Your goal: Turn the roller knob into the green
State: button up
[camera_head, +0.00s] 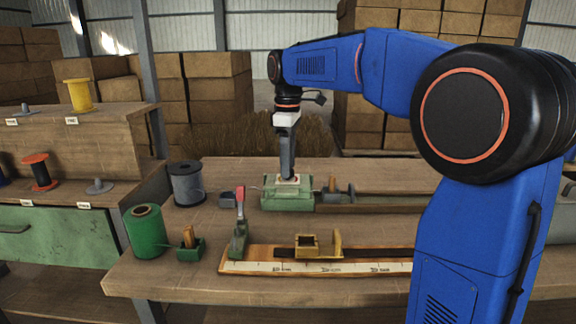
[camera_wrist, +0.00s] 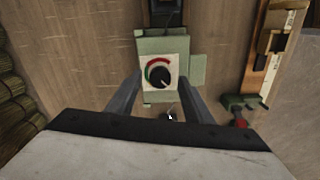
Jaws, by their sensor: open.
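The roller knob (camera_wrist: 160,77) is a small black round knob on a white dial plate (camera_wrist: 173,64). The plate sits on top of a pale green block (camera_wrist: 155,44), which also shows on the bench in the head view (camera_head: 287,198). A coloured arc runs around the knob's upper side, red at the top and green at the left. A small pale mark on the knob seems to point to the lower right, off the arc. My gripper (camera_wrist: 160,80) points down over the block, its open fingers on either side of the knob, apparently not touching it. In the head view my gripper (camera_head: 287,172) hides the knob.
A wooden ruler jig (camera_head: 320,267) with a red-handled clamp (camera_head: 240,205) lies in front of the block. A green spool (camera_head: 146,230) and a grey spool (camera_head: 186,183) stand at the left. A rail (camera_head: 390,208) runs right from the block.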

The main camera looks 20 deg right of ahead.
jog(key=shift+f, duration=0.55)
jog(key=c, duration=1.1)
jog(key=shift+o, duration=0.2)
jog(key=shift+m, duration=0.3)
